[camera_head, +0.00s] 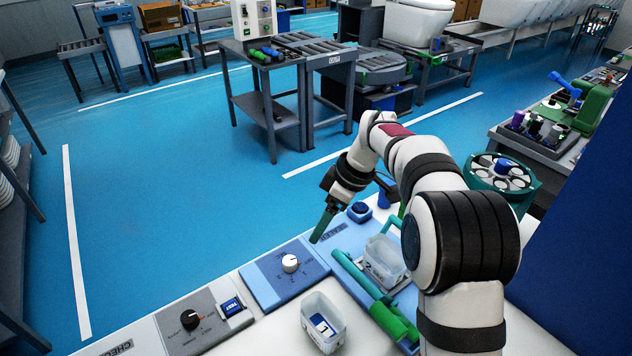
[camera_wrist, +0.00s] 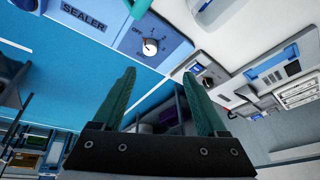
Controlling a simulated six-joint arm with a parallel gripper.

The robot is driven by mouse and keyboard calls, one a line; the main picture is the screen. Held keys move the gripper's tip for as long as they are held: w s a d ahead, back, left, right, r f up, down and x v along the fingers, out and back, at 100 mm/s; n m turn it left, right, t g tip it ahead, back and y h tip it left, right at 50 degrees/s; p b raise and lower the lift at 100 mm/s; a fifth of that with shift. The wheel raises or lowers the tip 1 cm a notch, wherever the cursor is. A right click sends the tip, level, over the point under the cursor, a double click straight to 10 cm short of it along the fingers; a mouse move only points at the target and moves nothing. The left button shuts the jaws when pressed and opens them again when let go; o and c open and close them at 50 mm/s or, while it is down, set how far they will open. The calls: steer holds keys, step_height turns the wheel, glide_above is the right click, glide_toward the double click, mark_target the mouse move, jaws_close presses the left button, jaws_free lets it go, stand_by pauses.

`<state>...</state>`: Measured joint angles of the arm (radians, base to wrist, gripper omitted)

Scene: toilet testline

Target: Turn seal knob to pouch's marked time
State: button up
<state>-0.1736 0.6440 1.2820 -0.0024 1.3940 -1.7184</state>
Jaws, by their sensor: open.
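The seal knob (camera_head: 290,263) is small and white, on a blue panel marked with a dial. In the wrist view, the knob (camera_wrist: 150,47) sits beside an "OFF" mark and the word SEALER; its exact setting is too small to read. My gripper (camera_head: 322,225) is open and empty, its green fingers above and to the right of the knob, apart from it. In the wrist view my gripper (camera_wrist: 160,85) has its fingers spread below the knob. A clear pouch-like container (camera_head: 381,262) sits by the green sealer bar; its dark marking is not clearly legible.
A green sealer bar (camera_head: 375,300) lies right of the panel. A clear tub (camera_head: 323,325) with a blue-and-white item stands in front. A black knob (camera_head: 191,319) and a blue TEST button (camera_head: 231,306) are on a grey panel at left. A blue button (camera_head: 360,210) is behind.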

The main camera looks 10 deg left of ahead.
mark_target(290, 260)
steer(key=w+a+f+n, duration=0.1)
steer(key=a+f, duration=0.1)
steer(key=f, duration=0.3)
steer(key=a+f, duration=0.3)
steer(key=f, duration=0.3)
steer(key=w+a+f+n, duration=0.1)
steer(key=a+f, duration=0.2)
steer(key=f, duration=0.3)
steer(key=shift+w+f+n, duration=0.1)
steer(key=shift+w+n, duration=0.2)
steer(key=shift+w, duration=0.05)
jaws_close()
